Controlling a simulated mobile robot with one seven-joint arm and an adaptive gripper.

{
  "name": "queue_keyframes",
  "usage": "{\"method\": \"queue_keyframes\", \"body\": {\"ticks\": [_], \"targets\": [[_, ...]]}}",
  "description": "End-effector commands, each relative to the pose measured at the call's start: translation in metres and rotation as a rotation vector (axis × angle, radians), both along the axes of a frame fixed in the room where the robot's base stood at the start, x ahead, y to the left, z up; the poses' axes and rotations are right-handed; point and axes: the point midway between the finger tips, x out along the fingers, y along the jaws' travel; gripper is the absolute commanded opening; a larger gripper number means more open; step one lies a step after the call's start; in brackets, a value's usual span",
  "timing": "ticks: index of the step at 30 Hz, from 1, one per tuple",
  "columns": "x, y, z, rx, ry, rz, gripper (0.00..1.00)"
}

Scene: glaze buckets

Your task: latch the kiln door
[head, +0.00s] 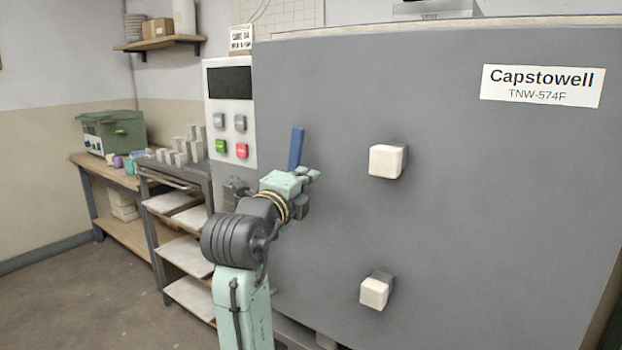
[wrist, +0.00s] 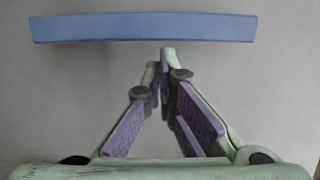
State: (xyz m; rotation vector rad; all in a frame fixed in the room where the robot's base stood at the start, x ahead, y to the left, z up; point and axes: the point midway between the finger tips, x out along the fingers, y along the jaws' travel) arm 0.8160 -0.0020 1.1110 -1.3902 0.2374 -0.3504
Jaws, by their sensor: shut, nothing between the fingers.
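The grey kiln door (head: 480,200) fills the right of the head view and looks closed, though its left edge is partly hidden behind my arm. A blue latch handle (head: 296,148) stands nearly upright near the door's left edge. In the wrist view the blue handle (wrist: 145,27) spans the top as a long bar. My gripper (head: 312,173) is at the handle's lower end in the head view. In the wrist view my gripper (wrist: 167,52) is shut and empty, its fingertips just below the bar. I cannot tell whether they touch it.
Two pale square plugs (head: 385,161) (head: 374,292) stick out of the door. A control panel (head: 231,115) with coloured buttons is left of the door. A shelved cart (head: 178,172) and a wooden bench (head: 100,172) stand further left. The floor (head: 80,295) at lower left is clear.

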Motion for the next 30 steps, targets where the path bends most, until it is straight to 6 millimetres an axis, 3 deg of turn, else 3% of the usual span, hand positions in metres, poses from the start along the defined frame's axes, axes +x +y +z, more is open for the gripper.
{"method": "queue_keyframes", "body": {"ticks": [30], "targets": [[0.007, 0.011, 0.009, -0.103, 0.075, 0.002, 0.00]]}}
